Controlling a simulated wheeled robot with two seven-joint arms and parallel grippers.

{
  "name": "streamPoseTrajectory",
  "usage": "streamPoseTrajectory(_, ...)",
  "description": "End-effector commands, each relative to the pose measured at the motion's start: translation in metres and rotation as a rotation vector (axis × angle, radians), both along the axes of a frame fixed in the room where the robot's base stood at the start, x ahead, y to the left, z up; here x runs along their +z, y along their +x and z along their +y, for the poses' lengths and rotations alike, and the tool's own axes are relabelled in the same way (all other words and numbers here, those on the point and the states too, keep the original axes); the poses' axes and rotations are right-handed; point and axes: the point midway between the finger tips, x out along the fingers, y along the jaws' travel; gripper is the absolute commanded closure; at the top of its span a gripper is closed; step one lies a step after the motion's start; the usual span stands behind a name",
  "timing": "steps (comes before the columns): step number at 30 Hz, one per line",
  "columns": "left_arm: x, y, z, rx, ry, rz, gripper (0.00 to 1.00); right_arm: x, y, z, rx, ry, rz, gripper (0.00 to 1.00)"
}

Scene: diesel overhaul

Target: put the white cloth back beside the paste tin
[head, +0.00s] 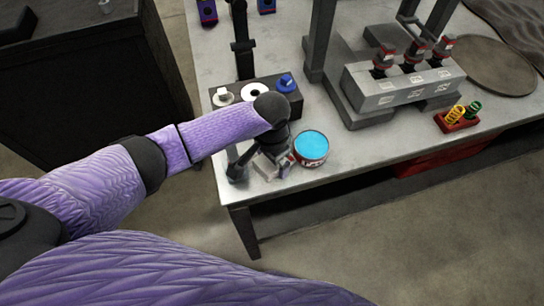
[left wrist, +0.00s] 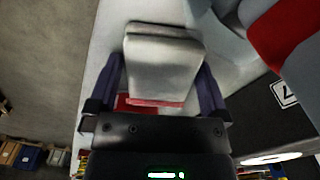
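The white cloth (left wrist: 165,62), a folded pad with a red lower edge, fills the space between my left gripper's fingers (left wrist: 160,85) in the left wrist view. The fingers appear to press on its two sides. In the head view my left gripper (head: 262,165) is low at the table's front left corner, and only a small pale part of the cloth (head: 266,168) shows. The paste tin (head: 311,146), round with bright blue paste and a red and white label, stands just right of the gripper. My right gripper is not in view.
A dark block (head: 257,100) with white and blue knobs sits behind the gripper. A grey injector stand (head: 400,88) is further right, with a red spring tray (head: 458,122) near the front edge. Bare tabletop (head: 345,150) lies right of the tin.

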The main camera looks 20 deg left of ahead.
Motion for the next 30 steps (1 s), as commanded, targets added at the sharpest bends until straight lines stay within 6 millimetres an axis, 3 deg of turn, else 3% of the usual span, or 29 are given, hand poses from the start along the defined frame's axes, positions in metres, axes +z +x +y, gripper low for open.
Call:
streamPoseTrajectory(5, 0.002, 0.0, 0.0, 0.0, 0.001, -0.001, 0.0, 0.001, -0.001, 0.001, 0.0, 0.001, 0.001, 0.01)
streamPoseTrajectory(7, 0.013, 0.0, 0.0, 0.0, 0.0, -0.001, 0.0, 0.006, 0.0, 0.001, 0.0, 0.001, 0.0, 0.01)
streamPoseTrajectory(15, 0.09, 0.001, 0.001, 0.0, 0.0, -0.004, 0.0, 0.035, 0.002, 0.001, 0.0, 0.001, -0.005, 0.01)
streamPoseTrajectory(19, 0.114, 0.001, 0.001, 0.0, -0.001, -0.002, 0.0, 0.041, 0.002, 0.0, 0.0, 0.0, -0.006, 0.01)
streamPoseTrajectory(23, 0.124, 0.0, 0.001, 0.001, 0.0, 0.0, 0.0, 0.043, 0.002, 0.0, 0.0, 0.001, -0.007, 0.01)
streamPoseTrajectory(30, 0.124, 0.0, 0.001, 0.001, 0.0, 0.0, 0.0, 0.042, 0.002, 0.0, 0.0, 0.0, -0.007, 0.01)
